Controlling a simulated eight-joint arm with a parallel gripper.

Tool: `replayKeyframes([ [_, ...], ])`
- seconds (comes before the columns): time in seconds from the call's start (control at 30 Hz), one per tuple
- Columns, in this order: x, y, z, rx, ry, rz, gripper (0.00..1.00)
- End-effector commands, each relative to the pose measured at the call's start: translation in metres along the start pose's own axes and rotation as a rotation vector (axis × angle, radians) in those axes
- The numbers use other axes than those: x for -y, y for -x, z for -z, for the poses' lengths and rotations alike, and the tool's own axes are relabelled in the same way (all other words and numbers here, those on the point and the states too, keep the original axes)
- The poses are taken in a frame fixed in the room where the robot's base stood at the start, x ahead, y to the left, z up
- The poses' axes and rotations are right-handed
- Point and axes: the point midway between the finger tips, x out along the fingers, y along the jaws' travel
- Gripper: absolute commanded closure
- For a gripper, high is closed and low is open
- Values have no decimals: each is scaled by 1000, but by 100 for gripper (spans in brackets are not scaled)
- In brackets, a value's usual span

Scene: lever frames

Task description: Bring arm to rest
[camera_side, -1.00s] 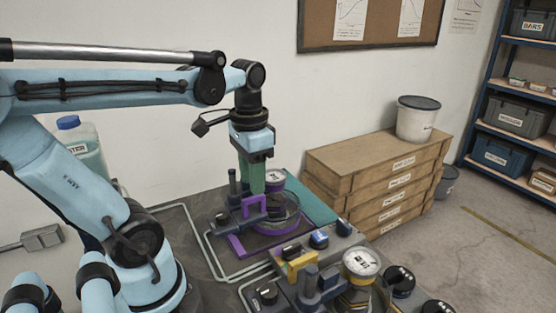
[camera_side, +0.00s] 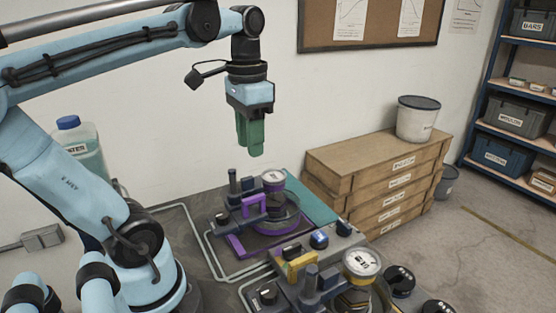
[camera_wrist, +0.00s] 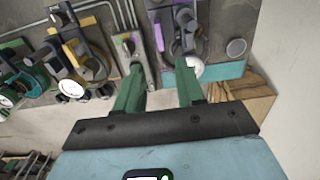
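My gripper (camera_side: 250,151) hangs in the air above the purple-trimmed lever fixture, its green fingers pointing down. In the wrist view my gripper (camera_wrist: 161,72) has its two green fingers apart with nothing between them. The purple-trimmed fixture (camera_side: 238,246) stands on the bench below, with a purple handle (camera_side: 254,206) and a round white-faced gauge (camera_side: 273,177). It also shows at the top of the wrist view, where the purple-trimmed fixture (camera_wrist: 160,27) is partly cut off. My gripper touches nothing.
A yellow-trimmed fixture with a gauge (camera_side: 361,262) and a control box (camera_side: 320,238) with knobs stand at the front right. A wooden crate stack (camera_side: 375,160) bears a white bucket (camera_side: 417,120). A blue-capped jug (camera_side: 80,145) stands behind my arm. Air around my gripper is clear.

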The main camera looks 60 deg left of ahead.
Motion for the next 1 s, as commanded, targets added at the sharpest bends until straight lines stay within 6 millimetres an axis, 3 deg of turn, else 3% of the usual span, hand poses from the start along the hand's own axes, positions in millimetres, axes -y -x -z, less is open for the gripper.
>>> replayKeyframes([
  [0.17,-12,-24,14,-104,-8,27,62],
  [0.33,-44,-72,41,-359,-10,45,62],
  [0.5,-71,-100,53,-557,-6,13,62],
  [1.0,-79,-106,56,-619,0,-3,62],
])
